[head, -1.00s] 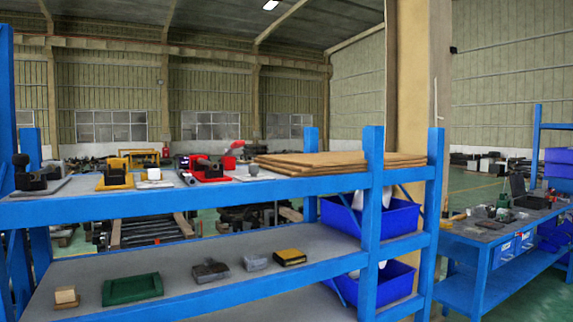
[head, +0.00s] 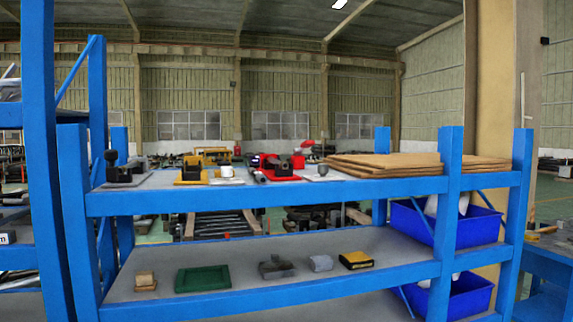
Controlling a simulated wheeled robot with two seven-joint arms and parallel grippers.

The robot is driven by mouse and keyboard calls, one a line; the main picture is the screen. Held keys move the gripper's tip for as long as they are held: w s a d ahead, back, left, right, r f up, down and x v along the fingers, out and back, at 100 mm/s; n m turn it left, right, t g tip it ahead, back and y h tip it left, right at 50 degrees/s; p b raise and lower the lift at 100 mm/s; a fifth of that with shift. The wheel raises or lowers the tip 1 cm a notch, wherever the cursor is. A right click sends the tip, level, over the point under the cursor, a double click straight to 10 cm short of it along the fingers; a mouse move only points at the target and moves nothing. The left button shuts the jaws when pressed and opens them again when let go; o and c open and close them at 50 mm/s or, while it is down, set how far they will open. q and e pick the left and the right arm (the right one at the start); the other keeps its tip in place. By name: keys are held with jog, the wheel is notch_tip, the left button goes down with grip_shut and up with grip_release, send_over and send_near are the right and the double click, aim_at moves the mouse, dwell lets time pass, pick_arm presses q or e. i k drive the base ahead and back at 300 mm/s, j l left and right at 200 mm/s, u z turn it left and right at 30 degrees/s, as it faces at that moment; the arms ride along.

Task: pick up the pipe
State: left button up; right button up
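A short dark grey cylinder (head: 260,177), which looks like the pipe, lies near the front edge of the rack's top shelf. It is small in the picture and I cannot make out its ends. It lies just left of a red tool (head: 283,166) and right of a white item (head: 227,174). The blue rack (head: 345,187) stands in front of me. Neither of my grippers is in the head view.
A black clamp-like tool (head: 125,170) and a yellow tool (head: 192,170) share the top shelf with stacked brown boards (head: 385,165). The lower shelf holds a green tray (head: 203,279) and several small items. Blue bins (head: 440,222) are at right; blue uprights (head: 42,160) stand at left.

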aim_at(284, 165)
jog(key=i+l, duration=0.15)
jog(key=l, duration=0.25)
jog(key=i+l, duration=0.15)
jog(key=l, duration=0.25)
jog(key=i+l, duration=0.15)
jog(key=l, duration=0.25)
jog(key=i+l, duration=0.1)
jog(key=l, duration=0.3)
jog(key=i+l, duration=0.15)
jog(key=l, duration=0.25)
